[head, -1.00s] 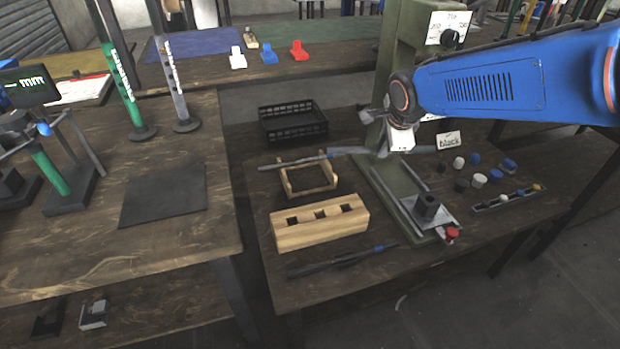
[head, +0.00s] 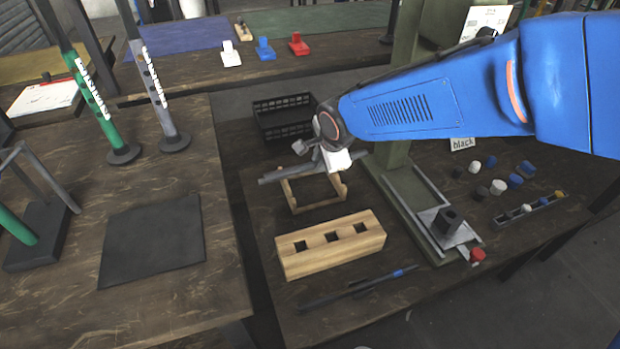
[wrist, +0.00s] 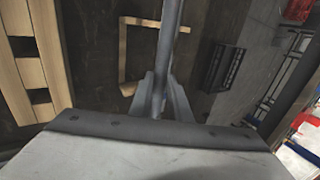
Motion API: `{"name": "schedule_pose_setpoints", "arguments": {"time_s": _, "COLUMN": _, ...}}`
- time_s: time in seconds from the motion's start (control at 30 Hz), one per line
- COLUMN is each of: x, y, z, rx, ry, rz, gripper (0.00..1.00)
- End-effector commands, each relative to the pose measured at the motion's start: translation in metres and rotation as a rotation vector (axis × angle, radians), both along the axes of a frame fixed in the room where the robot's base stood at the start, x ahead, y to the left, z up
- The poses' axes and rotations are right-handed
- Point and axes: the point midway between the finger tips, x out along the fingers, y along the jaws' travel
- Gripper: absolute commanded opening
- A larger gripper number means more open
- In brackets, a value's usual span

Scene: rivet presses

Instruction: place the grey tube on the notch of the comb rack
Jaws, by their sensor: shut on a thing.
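My gripper (head: 332,158) is shut on the grey tube (head: 285,174). The tube lies roughly level across the jaws, its longer part to the left in the head view. In the wrist view the tube (wrist: 170,35) runs up the picture from between the fingers (wrist: 160,100). A light wooden frame with raised ends (head: 317,206), possibly the comb rack, stands on the right table beneath the tube. It also shows in the wrist view (wrist: 122,50), beyond the fingers. The tube appears above it; I cannot see contact. The notches are too small to make out.
A black basket (head: 285,128) is behind. The green press (head: 405,200) stands right, with small coloured caps (head: 497,187) beyond. Green and grey posts (head: 150,90) stand on the left table.

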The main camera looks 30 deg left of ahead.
Motion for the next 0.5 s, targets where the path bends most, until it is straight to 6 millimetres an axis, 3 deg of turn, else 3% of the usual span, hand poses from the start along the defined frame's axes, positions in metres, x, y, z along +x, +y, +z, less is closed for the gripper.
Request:
{"name": "schedule_pose_setpoints", "arguments": {"time_s": 0.13, "x": -0.001, "y": 0.000, "z": -0.008, "rx": -0.002, "ry": 0.000, "rz": 0.002, "gripper": 0.00}}
{"name": "schedule_pose_setpoints", "arguments": {"time_s": 0.5, "x": -0.001, "y": 0.000, "z": -0.060, "rx": 0.000, "ry": 0.000, "rz": 0.001, "gripper": 0.00}}
